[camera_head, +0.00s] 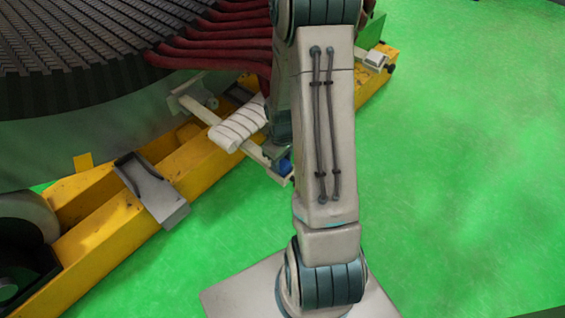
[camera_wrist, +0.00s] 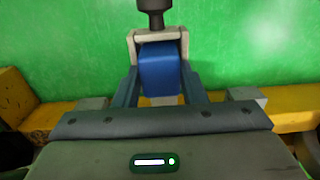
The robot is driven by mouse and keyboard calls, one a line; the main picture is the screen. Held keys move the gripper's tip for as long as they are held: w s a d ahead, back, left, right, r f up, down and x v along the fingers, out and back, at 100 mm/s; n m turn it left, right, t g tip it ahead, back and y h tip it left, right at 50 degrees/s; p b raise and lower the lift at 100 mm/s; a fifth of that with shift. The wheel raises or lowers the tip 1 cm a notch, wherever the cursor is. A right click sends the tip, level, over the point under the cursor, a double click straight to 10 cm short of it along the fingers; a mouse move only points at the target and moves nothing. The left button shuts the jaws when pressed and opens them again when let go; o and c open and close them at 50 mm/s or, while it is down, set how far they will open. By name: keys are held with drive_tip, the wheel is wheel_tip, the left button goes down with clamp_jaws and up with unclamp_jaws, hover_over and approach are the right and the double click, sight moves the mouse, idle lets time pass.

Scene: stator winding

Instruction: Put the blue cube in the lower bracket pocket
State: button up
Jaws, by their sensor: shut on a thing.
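The blue cube (camera_wrist: 160,72) is between the two fingers of my gripper (camera_wrist: 160,85) in the wrist view. My gripper is shut on it. A pale bracket frame (camera_wrist: 158,36) surrounds the cube's far end. I cannot tell whether the cube rests on the pocket floor. In the head view the blue cube (camera_head: 285,165) shows as a small patch at the lower end of a pale bracket bar (camera_head: 275,168). My arm hides most of the gripper and part of the bracket there.
A white wrapped bundle (camera_head: 238,123) lies across the bracket bar. A yellow beam frame (camera_head: 100,220) with a grey clamp (camera_head: 152,190) runs beneath the large dark stator (camera_head: 75,65). Red cables (camera_head: 215,50) hang above. The green floor (camera_head: 460,170) is clear on the right.

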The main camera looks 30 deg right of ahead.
sight(282, 162)
drive_tip(key=shift+f, duration=0.2)
drive_tip(key=o, duration=1)
drive_tip(key=shift+r, duration=0.1)
wheel_tip(282, 162, up, 11)
drive_tip(key=p, duration=0.4)
drive_tip(key=s+a+r+m, duration=0.2)
drive_tip(key=s+a+r, duration=0.4)
drive_tip(key=r, duration=0.2)
drive_tip(key=s+a+r+m+t, duration=0.1)
drive_tip(key=s+a+r, duration=0.5)
drive_tip(key=r, duration=0.1)
drive_tip(key=shift+r+m+p, duration=0.3)
drive_tip(key=shift+r+m, duration=0.1)
